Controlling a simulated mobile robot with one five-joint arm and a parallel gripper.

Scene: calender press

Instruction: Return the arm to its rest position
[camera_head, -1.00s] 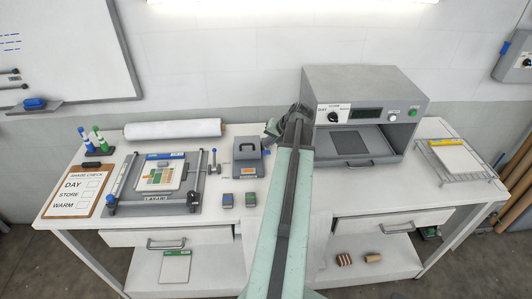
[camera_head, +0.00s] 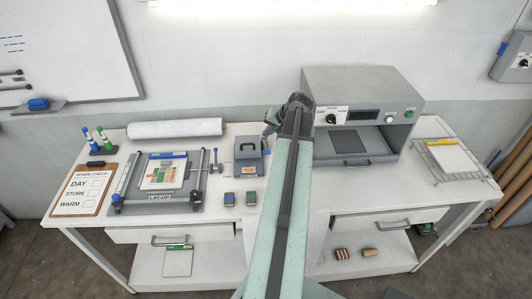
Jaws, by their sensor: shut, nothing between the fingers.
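My arm (camera_head: 283,215) reaches up from the bottom of the head view, a long pale green link with a dark strip. Its dark far end is folded near the front left edge of the grey cabinet (camera_head: 400,84). My gripper (camera_head: 270,122) is small and partly hidden by the arm. It is shut and empty, appearing just above the grey box with a handle (camera_head: 250,160). I cannot tell how far it is from that box or the cabinet.
A white bench (camera_head: 225,222) carries a clipboard (camera_head: 84,190), a white roll (camera_head: 175,128), a frame holding a colour card (camera_head: 165,172), two small blocks (camera_head: 239,198) and a wire rack (camera_head: 450,160). The lower shelf (camera_head: 380,268) holds rolls. Free bench surface lies left of my arm.

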